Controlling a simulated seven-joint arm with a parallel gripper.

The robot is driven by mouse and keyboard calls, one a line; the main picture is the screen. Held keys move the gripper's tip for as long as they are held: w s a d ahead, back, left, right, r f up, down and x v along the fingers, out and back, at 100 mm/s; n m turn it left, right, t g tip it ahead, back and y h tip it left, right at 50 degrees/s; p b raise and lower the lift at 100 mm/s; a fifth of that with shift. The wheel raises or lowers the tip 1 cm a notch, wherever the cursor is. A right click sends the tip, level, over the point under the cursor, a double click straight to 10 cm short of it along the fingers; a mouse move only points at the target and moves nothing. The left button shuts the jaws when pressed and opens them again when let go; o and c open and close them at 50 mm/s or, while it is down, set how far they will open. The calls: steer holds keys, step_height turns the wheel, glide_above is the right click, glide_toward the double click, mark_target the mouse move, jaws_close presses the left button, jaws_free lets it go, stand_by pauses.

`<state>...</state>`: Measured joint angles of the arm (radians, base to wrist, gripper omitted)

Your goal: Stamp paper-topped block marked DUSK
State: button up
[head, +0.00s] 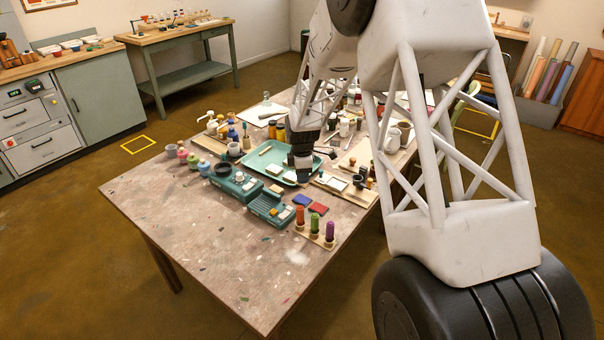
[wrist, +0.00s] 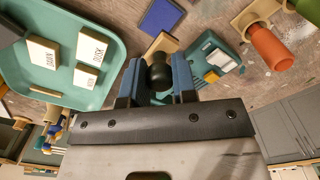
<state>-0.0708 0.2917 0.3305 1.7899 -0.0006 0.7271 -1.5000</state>
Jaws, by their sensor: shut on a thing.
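The block marked DUSK (wrist: 91,48) has a white top and pale wooden sides. It lies in a teal tray (wrist: 62,12) at the left of the wrist view, beside a block marked DAWN (wrist: 42,52). My gripper (wrist: 157,78) is shut on a black-knobbed stamp (wrist: 160,72), with the knob between its blue-padded fingers. A tan wooden part shows beyond the knob. The stamp's underside is hidden. In the head view my gripper (head: 302,166) is over the tray's right end, and I cannot read the blocks there.
A third pale block (wrist: 86,78) lies near DUSK. A blue pad (head: 302,200) and a red pad (head: 318,208) lie in front of the tray. A rack (head: 315,238) holds orange, green and purple handles. Jars crowd behind; the table's front left is clear.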

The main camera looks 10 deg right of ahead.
mark_target(302, 186)
steer(key=shift+f, duration=2.65)
steer(key=shift+s+f, duration=0.1)
steer(key=shift+f, duration=0.55)
stand_by(1.0)
steer(key=shift+r, duration=0.15)
steer(key=shift+r, duration=3.45)
steer(key=w+a+r, duration=0.1)
steer(key=w+a, duration=0.1)
steer(key=w, duration=1)
steer(key=shift+w, duration=0.25)
steer(key=shift+a, duration=0.1)
